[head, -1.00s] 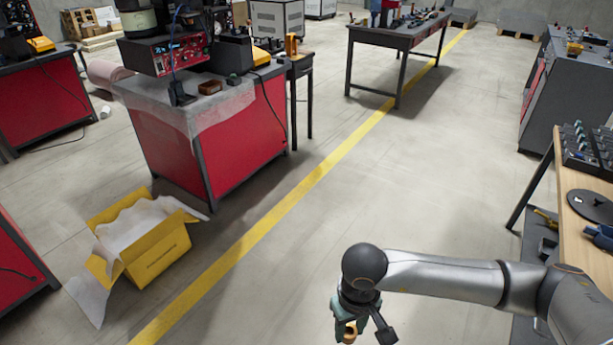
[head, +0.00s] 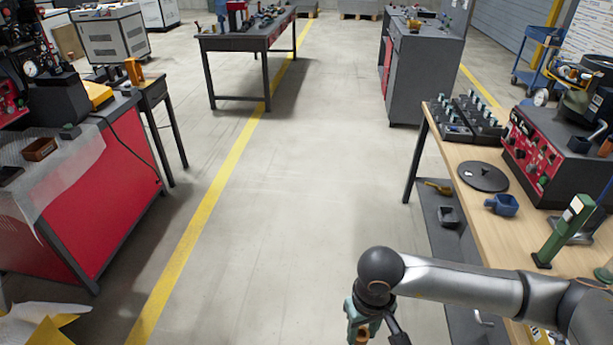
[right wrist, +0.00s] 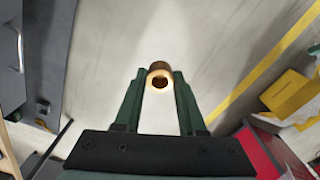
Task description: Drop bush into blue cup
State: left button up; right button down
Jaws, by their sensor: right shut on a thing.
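A brass-coloured bush (right wrist: 159,77) with a round hole is held between the fingertips of my right gripper (right wrist: 158,84) in the right wrist view. In the head view the right gripper (head: 364,325) hangs over open floor at the bottom, with the bush (head: 362,334) low between its fingers. My left gripper is not in view.
The wooden workbench (head: 470,165) holds a dark round disc (head: 483,177), a green upright tool (head: 566,232) and a red machine (head: 540,150). A red bench (head: 95,200) stands at the left. The floor between is clear.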

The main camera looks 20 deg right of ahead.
aim_at(504, 212)
jog(key=i+l+z, duration=0.1)
jog(key=i+z, duration=0.25)
jog(key=i, duration=0.15)
jog(key=i+j+z, duration=0.1)
jog(key=i+z, duration=0.25)
jog(key=i, duration=0.15)
jog(key=i+z, duration=0.3)
jog(key=i, duration=0.25)
jog(key=i+j+z, duration=0.25)
jog(key=i, duration=0.25)
jog(key=i+j+z, duration=0.1)
jog(key=i+z, duration=0.3)
jog(key=i+j+z, duration=0.15)
jog(key=z, duration=0.3)
jog(key=i+j+z, duration=0.25)
jog(key=z, duration=0.15)
jog(key=i+j+z, duration=0.25)
jog(key=j+z, duration=0.2)
jog(key=i+j+z, duration=0.35)
jog(key=j, duration=0.15)
jog(key=k, duration=0.05)
